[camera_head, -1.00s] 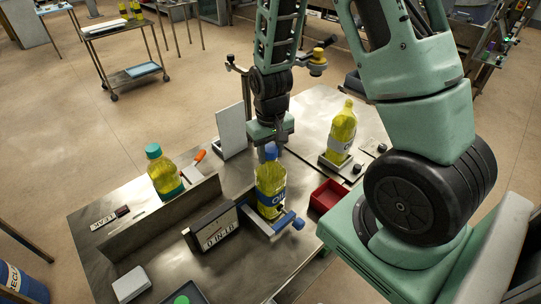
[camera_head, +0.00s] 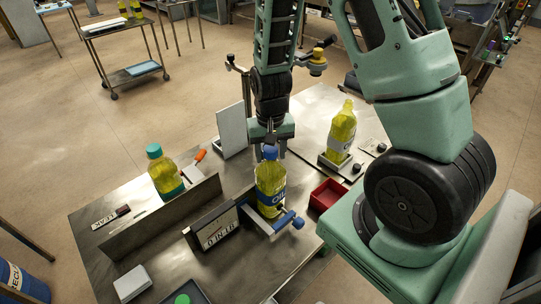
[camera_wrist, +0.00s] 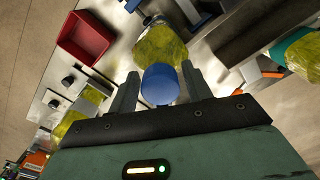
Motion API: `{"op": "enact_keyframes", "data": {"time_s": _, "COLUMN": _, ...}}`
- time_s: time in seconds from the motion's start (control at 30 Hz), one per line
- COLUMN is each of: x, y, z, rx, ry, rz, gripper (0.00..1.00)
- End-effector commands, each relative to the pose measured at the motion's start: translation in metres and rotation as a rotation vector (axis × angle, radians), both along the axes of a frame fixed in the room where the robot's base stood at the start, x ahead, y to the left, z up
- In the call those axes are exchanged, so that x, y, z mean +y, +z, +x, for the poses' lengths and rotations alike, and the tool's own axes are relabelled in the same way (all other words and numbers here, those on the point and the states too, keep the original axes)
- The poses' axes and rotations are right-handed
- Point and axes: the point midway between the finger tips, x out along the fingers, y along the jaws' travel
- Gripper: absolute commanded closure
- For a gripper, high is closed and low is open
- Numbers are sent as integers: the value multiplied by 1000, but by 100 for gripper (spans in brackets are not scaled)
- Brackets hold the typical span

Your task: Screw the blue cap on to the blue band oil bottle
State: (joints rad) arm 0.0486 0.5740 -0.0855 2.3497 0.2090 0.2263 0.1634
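The blue band oil bottle (camera_head: 270,192) stands upright in a blue-handled clamp (camera_head: 280,222) on the steel table, holding yellow oil. The blue cap (camera_head: 270,153) sits at the top of its neck; how far it is threaded cannot be seen. My gripper (camera_head: 271,149) is above the bottle, pointing down. In the wrist view the blue cap (camera_wrist: 160,85) lies between my two fingers (camera_wrist: 159,78), with a small gap visible on each side, so the gripper looks open around it. The bottle (camera_wrist: 160,48) shows beyond the cap.
A display reading 0 IN-LB (camera_head: 215,229) stands left of the clamp. A metal divider (camera_head: 160,222) separates it from a green-capped bottle (camera_head: 163,175). A red bin (camera_head: 328,195) and an uncapped-looking yellow bottle (camera_head: 341,135) are on the right. An upright grey panel (camera_head: 231,130) stands behind.

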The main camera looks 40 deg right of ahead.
Motion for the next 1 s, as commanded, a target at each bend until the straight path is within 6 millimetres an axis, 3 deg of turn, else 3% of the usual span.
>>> {"op": "enact_keyframes", "data": {"time_s": 0.27, "x": 0, "y": 0, "z": 0, "rx": -1, "ry": 152, "rz": 1, "gripper": 51}}
{"op": "enact_keyframes", "data": {"time_s": 0.47, "x": 0, "y": 0, "z": 1, "rx": -2, "ry": 165, "rz": 0, "gripper": 51}}
{"op": "enact_keyframes", "data": {"time_s": 0.6, "x": 0, "y": 0, "z": 1, "rx": -2, "ry": 293, "rz": 1, "gripper": 51}}
{"op": "enact_keyframes", "data": {"time_s": 0.83, "x": 0, "y": 0, "z": 1, "rx": -2, "ry": 316, "rz": 0, "gripper": 51}}
{"op": "enact_keyframes", "data": {"time_s": 1.0, "x": 0, "y": 0, "z": 1, "rx": -2, "ry": 454, "rz": 1, "gripper": 51}}
